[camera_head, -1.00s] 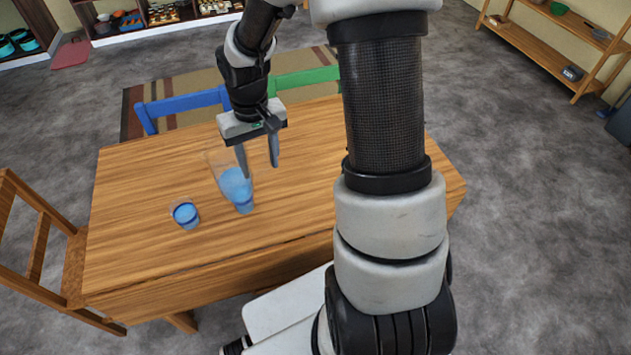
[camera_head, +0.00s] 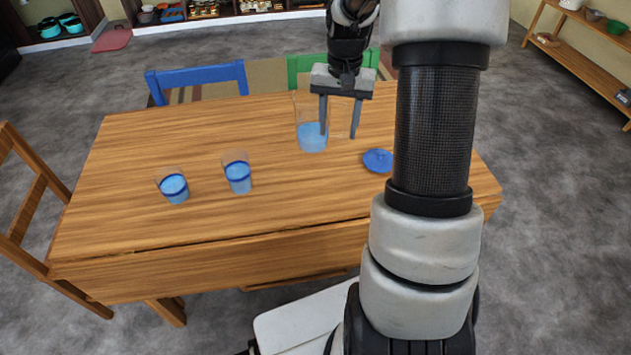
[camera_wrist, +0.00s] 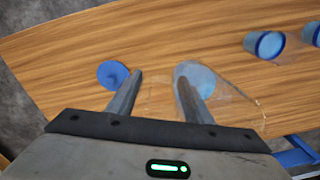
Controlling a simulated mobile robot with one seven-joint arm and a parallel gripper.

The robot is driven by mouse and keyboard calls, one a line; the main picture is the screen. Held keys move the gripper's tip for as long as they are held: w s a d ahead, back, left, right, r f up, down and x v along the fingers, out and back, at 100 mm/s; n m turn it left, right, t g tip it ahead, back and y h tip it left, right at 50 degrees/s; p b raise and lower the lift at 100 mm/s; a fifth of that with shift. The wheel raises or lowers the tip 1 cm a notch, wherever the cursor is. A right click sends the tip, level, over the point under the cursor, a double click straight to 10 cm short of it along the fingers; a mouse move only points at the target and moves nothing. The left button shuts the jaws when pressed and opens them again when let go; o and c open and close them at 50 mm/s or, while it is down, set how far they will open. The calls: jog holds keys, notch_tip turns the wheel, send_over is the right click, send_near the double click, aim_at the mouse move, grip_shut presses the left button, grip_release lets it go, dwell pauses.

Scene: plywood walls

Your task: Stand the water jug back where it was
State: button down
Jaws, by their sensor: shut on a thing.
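The clear water jug (camera_head: 312,137), with blue water low in it, is near the middle of the wooden table and looks about upright. I cannot tell whether its base touches the table. My gripper (camera_head: 338,132) points down at its right side, one finger overlapping the jug and the other to the right of it. In the wrist view, my gripper (camera_wrist: 160,84) has its right finger against the clear jug (camera_wrist: 232,92). The fingers stand apart, shut on the jug; the exact contact is hard to see through the clear wall.
Two glasses with blue water, a left one (camera_head: 173,188) and a right one (camera_head: 238,176), stand left of the jug. A blue round disc (camera_head: 378,160) lies to its right. Blue (camera_head: 200,76) and green (camera_head: 305,62) chair backs line the far edge.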

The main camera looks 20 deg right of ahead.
jog(key=f, duration=0.3)
jog(key=f+b, duration=0.1)
jog(key=f, duration=0.2)
jog(key=f+b, duration=0.1)
jog(key=f, duration=0.3)
jog(key=shift+d, duration=0.25)
jog(key=shift+f, duration=0.2)
jog(key=c, duration=0.9)
grip_release()
notch_tip(320, 180, up, 12)
jog(key=shift+s+r+p, duration=0.15)
jog(key=shift+r+p, duration=0.05)
jog(key=shift+p, duration=0.95)
